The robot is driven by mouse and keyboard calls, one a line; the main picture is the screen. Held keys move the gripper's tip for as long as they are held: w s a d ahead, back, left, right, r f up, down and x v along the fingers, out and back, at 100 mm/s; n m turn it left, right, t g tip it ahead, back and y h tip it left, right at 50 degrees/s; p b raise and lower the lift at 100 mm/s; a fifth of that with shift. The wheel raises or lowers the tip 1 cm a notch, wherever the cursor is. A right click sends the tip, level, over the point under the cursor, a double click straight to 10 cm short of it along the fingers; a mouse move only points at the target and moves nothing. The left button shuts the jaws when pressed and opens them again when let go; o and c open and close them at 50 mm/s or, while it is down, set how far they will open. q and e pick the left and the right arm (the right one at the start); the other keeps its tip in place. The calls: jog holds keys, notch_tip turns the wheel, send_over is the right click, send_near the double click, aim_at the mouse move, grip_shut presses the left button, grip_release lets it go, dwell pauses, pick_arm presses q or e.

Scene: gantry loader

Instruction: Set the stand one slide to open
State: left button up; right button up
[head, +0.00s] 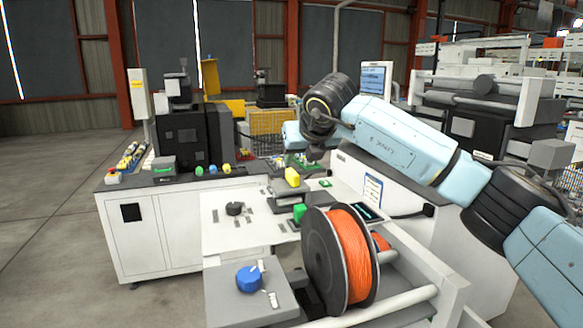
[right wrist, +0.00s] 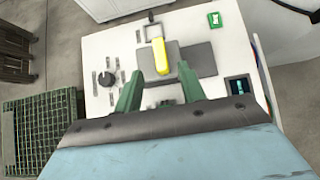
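A yellow slide handle (head: 292,177) sits on a grey block on the white panel (head: 220,235). I take it for the stand one slide, but no label is readable. In the right wrist view the yellow handle (right wrist: 160,56) lies lengthwise over a dark grey plate (right wrist: 195,60), just beyond my fingers. My right gripper (right wrist: 160,90) is open and empty, its two green fingers apart above the panel. In the head view the right gripper (head: 294,160) hangs behind the yellow handle, small and partly unclear. My left gripper is not in view.
A black knob (head: 235,208) is left on the panel. A green-white button (right wrist: 215,19) is behind.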

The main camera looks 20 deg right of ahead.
aim_at(293, 171)
jog(key=p+x, duration=0.2)
jog(key=x, duration=0.5)
jog(key=shift+w+f, duration=0.1)
jog(key=shift+w, duration=0.1)
jog(key=shift+w+f, duration=0.2)
jog(key=shift+w, duration=0.05)
jog(key=shift+w+f, duration=0.15)
jog(key=shift+f, duration=0.05)
jog(key=shift+c, duration=0.3)
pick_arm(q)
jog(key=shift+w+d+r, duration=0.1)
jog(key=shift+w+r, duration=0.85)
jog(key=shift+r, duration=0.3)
pick_arm(e)
grip_shut()
